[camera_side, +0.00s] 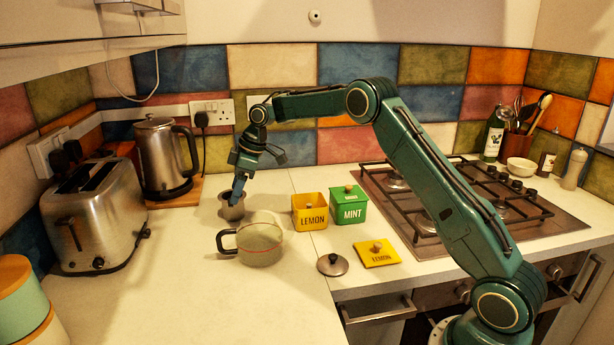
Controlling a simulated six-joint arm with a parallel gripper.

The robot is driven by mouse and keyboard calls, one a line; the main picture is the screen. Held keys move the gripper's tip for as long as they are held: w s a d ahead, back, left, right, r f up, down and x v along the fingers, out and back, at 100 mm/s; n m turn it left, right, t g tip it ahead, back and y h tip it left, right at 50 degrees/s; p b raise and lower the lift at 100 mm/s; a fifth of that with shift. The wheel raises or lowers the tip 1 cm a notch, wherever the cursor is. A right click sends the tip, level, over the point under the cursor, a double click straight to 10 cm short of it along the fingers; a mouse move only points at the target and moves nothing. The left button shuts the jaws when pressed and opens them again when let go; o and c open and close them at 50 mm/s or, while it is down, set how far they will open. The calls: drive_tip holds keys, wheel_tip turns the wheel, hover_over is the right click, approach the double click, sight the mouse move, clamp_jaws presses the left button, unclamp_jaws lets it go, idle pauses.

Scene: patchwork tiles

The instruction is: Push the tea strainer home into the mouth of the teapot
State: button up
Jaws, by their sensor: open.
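The tea strainer (231,211), a small grey metal cup, stands upright on the worktop behind and to the left of the teapot. The teapot (262,248) is a squat, see-through pot with a dark handle on its left; its lid is off and its mouth faces up. My gripper (236,197) points down at the strainer's rim with its jaws open. The fingertips overlap the strainer in this view, and I cannot tell whether they touch it. The strainer is outside the teapot.
A dark round lid (332,264) and a yellow lid (377,253) lie right of the teapot. An open yellow lemon tin (310,212) and a green mint tin (348,207) stand behind. A toaster (95,215) and kettle (162,158) stand left. The front worktop is clear.

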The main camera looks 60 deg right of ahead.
drive_tip(key=shift+x, duration=1.85)
drive_tip(key=c, duration=1.2)
drive_tip(key=shift+r, duration=0.1)
drive_tip(key=shift+r, duration=4.95)
drive_tip(key=shift+s, duration=0.1)
drive_tip(key=s+a+r+n+g, duration=0.1)
drive_tip(key=s+r+n, duration=0.1)
drive_tip(key=s, duration=0.4)
drive_tip(key=s+a+r+n+g+y, duration=0.1)
drive_tip(key=s+a+r+n, duration=0.1)
drive_tip(key=s+n, duration=0.2)
drive_tip(key=s+a+r+n+g, duration=0.1)
drive_tip(key=s+a+r+n, duration=0.1)
drive_tip(key=s, duration=0.6)
drive_tip(key=shift+s+a+r+n+y, duration=0.15)
drive_tip(key=shift+r+n+y, duration=0.15)
drive_tip(key=shift+n, duration=0.2)
